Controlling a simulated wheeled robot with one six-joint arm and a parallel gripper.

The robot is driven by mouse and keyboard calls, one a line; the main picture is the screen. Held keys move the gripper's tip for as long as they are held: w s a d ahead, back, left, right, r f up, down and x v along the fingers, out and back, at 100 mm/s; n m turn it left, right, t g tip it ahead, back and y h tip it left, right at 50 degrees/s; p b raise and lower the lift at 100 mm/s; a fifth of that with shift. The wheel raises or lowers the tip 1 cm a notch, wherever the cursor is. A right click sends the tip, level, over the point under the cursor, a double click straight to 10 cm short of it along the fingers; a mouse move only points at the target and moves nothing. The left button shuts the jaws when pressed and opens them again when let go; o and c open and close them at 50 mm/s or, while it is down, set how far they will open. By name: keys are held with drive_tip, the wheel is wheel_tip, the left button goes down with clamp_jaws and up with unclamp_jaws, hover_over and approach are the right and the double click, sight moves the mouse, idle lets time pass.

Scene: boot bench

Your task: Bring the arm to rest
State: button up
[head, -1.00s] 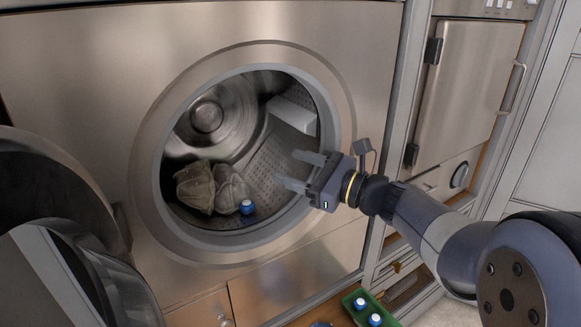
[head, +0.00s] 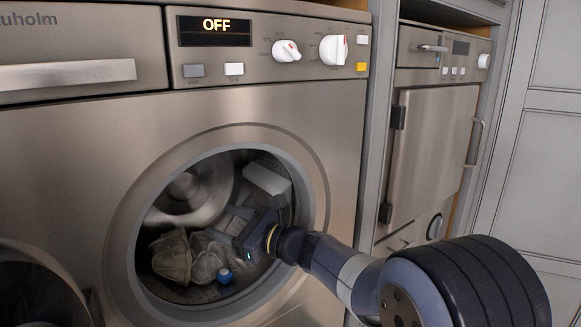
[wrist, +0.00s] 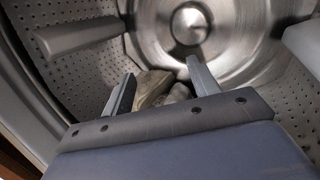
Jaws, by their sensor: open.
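My gripper (head: 232,222) reaches through the round door opening into the drum of the washing machine (head: 70,190). Its two fingers stand apart with nothing between them in the wrist view (wrist: 160,85). Crumpled beige and grey cloth items (head: 172,256) lie at the drum's bottom, left of the gripper. The cloth also shows beyond the fingers in the wrist view (wrist: 152,88), partly hidden by them. A blue ball-like item with a white top (head: 225,275) lies beside the cloth, below the gripper.
The opening's metal rim (head: 318,195) surrounds my arm closely on the right. The open door (head: 35,290) hangs at the lower left. The display (head: 215,30) reads OFF. A white drum paddle (head: 266,178) is above the gripper. A second appliance (head: 430,145) stands at right.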

drive_tip(key=shift+s+d+r, duration=0.3)
drive_tip(key=shift+s+d, duration=0.25)
drive_tip(key=shift+s, duration=0.1)
drive_tip(key=shift+s+d+r, duration=0.3)
drive_tip(key=shift+s+d, duration=0.2)
drive_tip(key=shift+s, duration=0.15)
drive_tip(key=shift+w, duration=0.1)
